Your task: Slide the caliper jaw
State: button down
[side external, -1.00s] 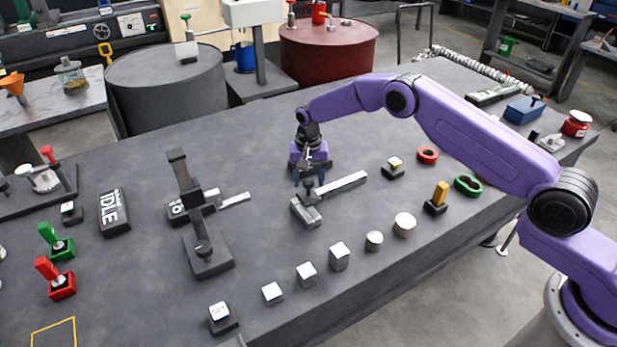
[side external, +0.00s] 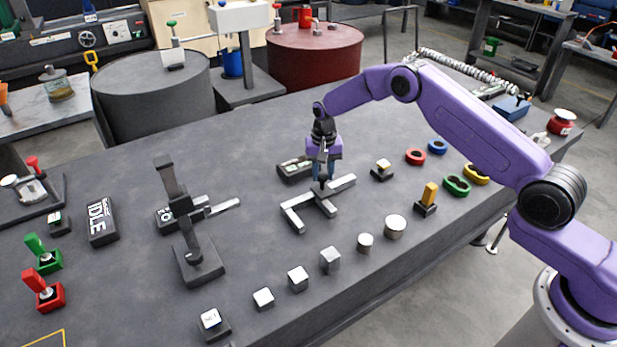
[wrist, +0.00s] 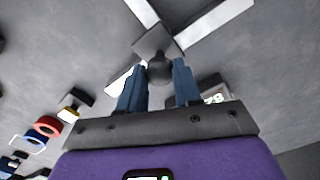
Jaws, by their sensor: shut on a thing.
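The caliper's pale beam (side external: 343,184) lies on the dark bench, with its fixed jaw (side external: 293,217) at the left end. The sliding jaw (side external: 326,205) sits partway along the beam, with a clear gap between the two jaws. My gripper (side external: 323,180) points down over the sliding jaw and is shut on its dark round knob. In the wrist view, the blue fingers (wrist: 160,85) stand on either side of the knob (wrist: 160,69), and the dark slider block (wrist: 158,42) shows beyond it. Finger contact is partly hidden in the side view.
A small display box (side external: 296,169) lies behind the caliper. A row of metal blocks and cylinders (side external: 330,261) stands in front. A dark stand gauge (side external: 190,220) is to the left. A small button box (side external: 382,170) and coloured rings (side external: 456,186) are to the right.

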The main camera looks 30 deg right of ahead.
jog(key=shift+d, duration=0.25)
jog(key=c, duration=0.8)
grip_release()
notch_tip(320, 180, up, 18)
jog(key=shift+f, duration=0.2)
jog(key=shift+a, duration=0.1)
